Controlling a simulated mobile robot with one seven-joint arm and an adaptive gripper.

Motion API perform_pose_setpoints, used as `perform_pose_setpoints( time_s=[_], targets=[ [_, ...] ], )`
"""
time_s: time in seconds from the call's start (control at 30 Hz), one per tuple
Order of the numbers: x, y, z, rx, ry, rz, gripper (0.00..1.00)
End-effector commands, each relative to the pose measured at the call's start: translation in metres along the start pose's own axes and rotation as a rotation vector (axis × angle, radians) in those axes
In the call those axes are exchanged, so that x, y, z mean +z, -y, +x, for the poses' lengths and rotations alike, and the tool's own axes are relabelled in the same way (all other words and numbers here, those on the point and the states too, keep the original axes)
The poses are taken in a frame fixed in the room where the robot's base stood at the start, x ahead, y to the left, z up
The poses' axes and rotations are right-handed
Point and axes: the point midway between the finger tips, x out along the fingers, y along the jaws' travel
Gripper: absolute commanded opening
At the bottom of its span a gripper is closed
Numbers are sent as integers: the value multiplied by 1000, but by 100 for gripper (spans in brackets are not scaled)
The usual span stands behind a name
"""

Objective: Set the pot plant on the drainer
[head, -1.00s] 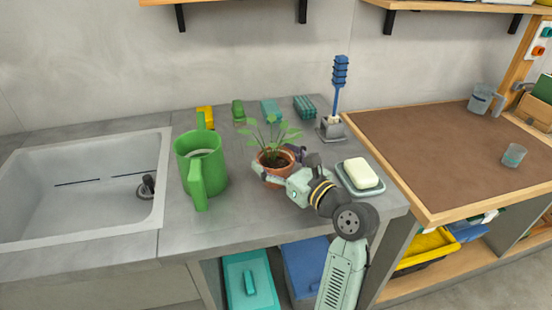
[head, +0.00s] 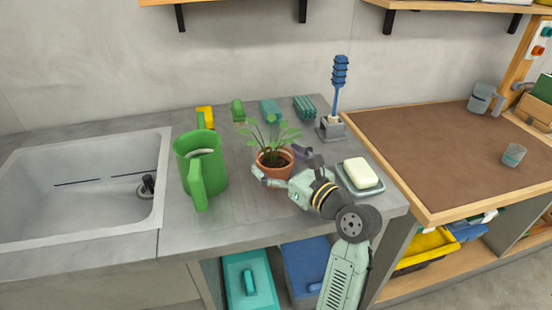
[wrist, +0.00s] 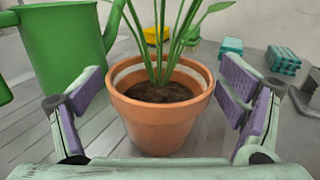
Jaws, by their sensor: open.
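The pot plant, a terracotta pot (head: 274,164) with soil and green leaves, stands upright on the grey counter. The drainer looks like the faintly grooved strip of counter (head: 238,200) right of the sink. The pot appears to be on or at the right edge of these grooves; I cannot tell if its whole base is on them. My gripper (head: 280,164) is open, with one finger on either side of the pot. In the wrist view the pot (wrist: 158,125) sits between the spread purple-padded fingers, with gaps on both sides.
A green watering can (head: 200,165) stands left of the pot, its body close to my left finger. A soap bar (head: 360,173) on a dish is at right. A brush in a holder (head: 332,130) and several small coloured items line the back. The sink (head: 85,190) is far left.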

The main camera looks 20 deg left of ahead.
Motion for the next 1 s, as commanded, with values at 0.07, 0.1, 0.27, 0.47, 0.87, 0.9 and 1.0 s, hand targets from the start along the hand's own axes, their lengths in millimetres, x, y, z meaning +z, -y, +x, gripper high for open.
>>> perform_pose_setpoints(
  time_s=[0.07,0.1,0.27,0.47,0.87,0.9,1.0],
  targets=[
    [0,0,-4,-1,0,0,89],
    [0,0,-5,-1,0,0,89],
    [1,0,-12,-1,1,1,89],
    [0,0,-20,-1,0,0,89],
    [0,0,-36,0,1,0,89],
    [0,0,-37,0,1,0,89],
    [0,0,-41,0,1,0,89]
  ],
)
